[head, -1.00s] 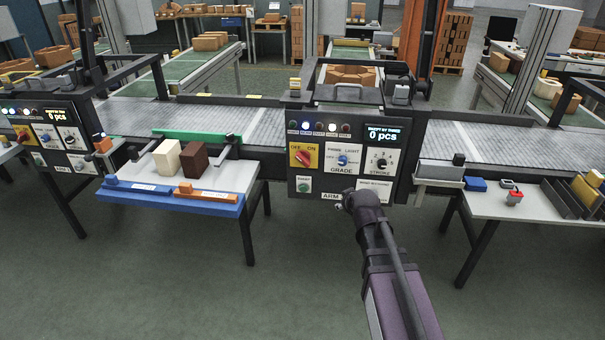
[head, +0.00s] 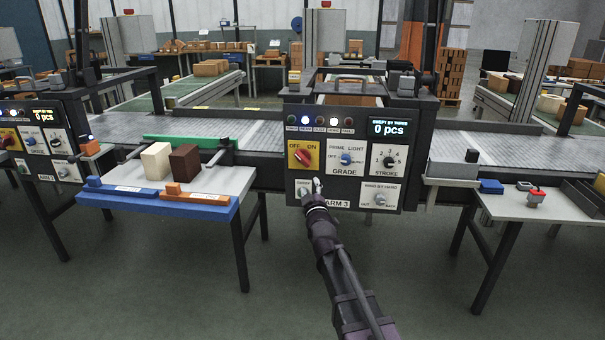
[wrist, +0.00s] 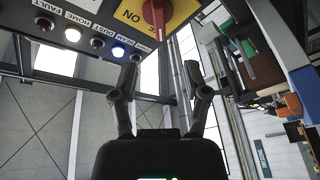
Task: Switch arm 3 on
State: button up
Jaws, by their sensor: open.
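The ARM 3 panel (head: 345,160) stands at the middle of the conveyor in the head view. Its red rotary switch (head: 304,155) sits on a yellow plate marked OFF at left and ON at right; I cannot surely tell which mark it points to. My gripper (head: 316,184) is in front of the panel's lower left, just below the yellow plate, apart from the switch as far as I can see. In the wrist view the gripper (wrist: 165,85) has its fingers spread and empty, with the red switch (wrist: 157,15) beyond them at the top edge.
The panel also has a GRADE knob (head: 346,159), a STROKE knob (head: 389,161) and a lower knob (head: 380,198). A blue and a white lamp are lit; the display (head: 391,127) reads 0 pcs. A table with blocks (head: 200,181) stands left, another table (head: 520,204) right.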

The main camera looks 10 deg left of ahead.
aim_at(302, 161)
jog(key=shift+a+f+t+b, duration=0.15)
jog(key=shift+a+t+b, duration=0.4)
jog(key=shift+t+b, duration=0.05)
jog(key=shift+w, duration=0.15)
jog(key=p+x, duration=0.4)
jog(key=x, duration=0.9)
jog(key=shift+w+a, duration=0.1)
jog(key=shift+w, duration=0.2)
jog(key=shift+c, duration=0.2)
grip_shut()
